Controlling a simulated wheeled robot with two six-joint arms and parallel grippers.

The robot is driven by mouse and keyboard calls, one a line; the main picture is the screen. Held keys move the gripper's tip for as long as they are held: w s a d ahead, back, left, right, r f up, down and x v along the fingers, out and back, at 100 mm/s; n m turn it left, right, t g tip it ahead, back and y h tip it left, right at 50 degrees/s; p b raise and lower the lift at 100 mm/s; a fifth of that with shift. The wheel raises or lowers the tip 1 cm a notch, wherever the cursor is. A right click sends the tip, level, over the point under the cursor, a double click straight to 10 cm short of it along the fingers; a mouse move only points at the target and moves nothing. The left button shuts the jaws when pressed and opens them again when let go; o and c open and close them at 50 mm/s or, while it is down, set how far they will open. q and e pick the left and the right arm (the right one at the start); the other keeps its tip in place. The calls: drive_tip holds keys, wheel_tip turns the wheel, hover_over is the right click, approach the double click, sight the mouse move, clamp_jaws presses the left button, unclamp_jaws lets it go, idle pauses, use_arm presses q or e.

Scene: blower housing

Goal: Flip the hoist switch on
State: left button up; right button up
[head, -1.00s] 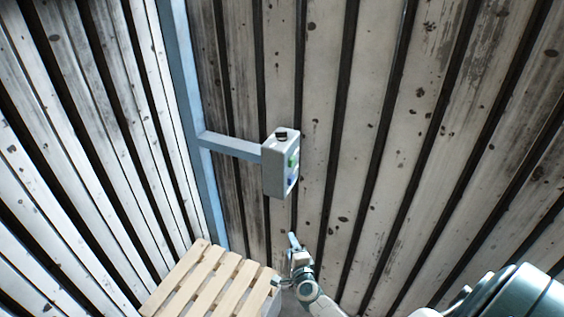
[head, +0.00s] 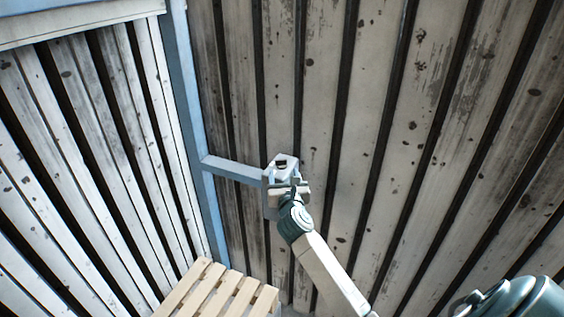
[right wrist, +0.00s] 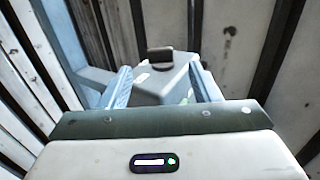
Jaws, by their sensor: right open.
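The hoist switch box (head: 284,165) is a small grey box on the end of a blue-grey arm, with a black knob (head: 282,162) on its top. My right gripper (head: 288,187) is in front of the box and covers most of its front face in the head view. In the right wrist view the box (right wrist: 163,88) and its black knob (right wrist: 160,60) show between the two open fingers (right wrist: 160,88). A bit of green shows on the box's front near the right finger. I cannot tell whether the fingers touch the box. My left gripper is not in view.
The box's blue-grey arm (head: 233,170) runs to a blue upright post (head: 196,120) at the left. A slatted wooden pallet (head: 215,295) lies below. Plank walls stand left and behind. The space right of the box is clear.

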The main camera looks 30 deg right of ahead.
sight(280, 162)
drive_tip(key=p+x, duration=0.1)
drive_tip(key=x, duration=0.4)
drive_tip(key=shift+w+d, duration=0.15)
drive_tip(key=shift+w, duration=0.2)
drive_tip(key=shift+c, duration=0.5)
drive_tip(key=c, duration=0.9)
drive_tip(key=shift+f+m+g+h+b, duration=0.2)
drive_tip(key=shift+m+g+h+b, duration=0.1)
drive_tip(key=shift+m+h+b, duration=0.25)
drive_tip(key=m+g+h+b, duration=0.1)
drive_tip(key=h+b, duration=0.1)
drive_tip(key=b, duration=0.1)
drive_tip(key=m+g+h+b, duration=0.2)
drive_tip(key=b, duration=0.1)
drive_tip(key=w+a+m+g+h+b, duration=0.1)
drive_tip(key=g+h+b, duration=0.1)
drive_tip(key=b, duration=0.1)
drive_tip(key=shift+f+m, duration=0.1)
drive_tip(key=shift+m, duration=0.25)
drive_tip(key=shift+r+m+g+h+b, duration=0.25)
drive_tip(key=shift+m+g+b, duration=0.15)
drive_tip(key=shift+g+b, duration=0.15)
drive_tip(key=o, duration=1)
